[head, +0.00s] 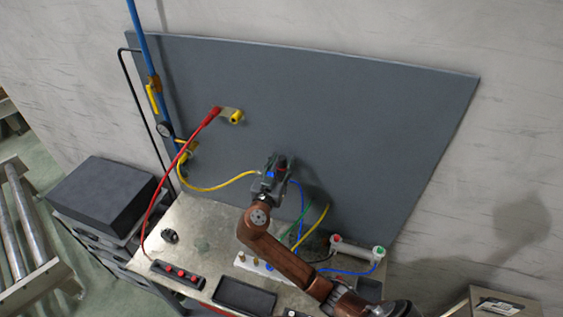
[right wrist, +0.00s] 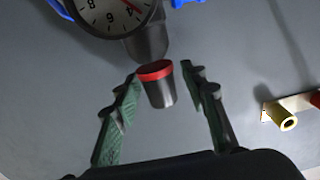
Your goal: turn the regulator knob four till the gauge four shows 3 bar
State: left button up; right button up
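The regulator knob (right wrist: 159,92), dark with a red ring, sits between the fingers of my right gripper (right wrist: 162,82) in the right wrist view. The fingers are open, with a gap showing on each side of the knob. Beyond it, the round gauge (right wrist: 108,14) shows upside down and is cut by the top edge. Part of a red needle shows, but I cannot read the pressure surely. In the head view my right gripper (head: 273,178) is at the grey panel and hides most of the regulator. No label four is legible. My left gripper is not in view.
A yellow fitting (head: 236,117) with a red hose stands on the panel (head: 350,110); it also shows in the right wrist view (right wrist: 281,115). Yellow, blue and green hoses run near my gripper. The bench (head: 205,225) holds a black box with red buttons (head: 178,274) and a dark tray (head: 245,295).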

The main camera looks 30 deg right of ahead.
grip_shut()
jog(key=shift+s+f+n+t+y+b, duration=0.15)
jog(key=shift+f+n+t+y+b, duration=0.1)
jog(key=shift+n+t+y+b, duration=0.5)
jog(key=shift+n+t+y, duration=0.35)
jog(key=shift+t+y, duration=0.1)
jog(key=shift+y, duration=0.1)
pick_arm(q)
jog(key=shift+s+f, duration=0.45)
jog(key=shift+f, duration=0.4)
pick_arm(e)
jog(key=shift+r+n+t+y, duration=0.15)
jog(key=shift+n+t+y, duration=0.35)
jog(key=shift+y, duration=0.2)
jog(key=shift+r+n+t+y, duration=0.15)
jog(key=shift+n+t+y, duration=0.25)
jog(key=shift+n+y, duration=0.25)
jog(key=shift+o, duration=0.6)
grip_release()
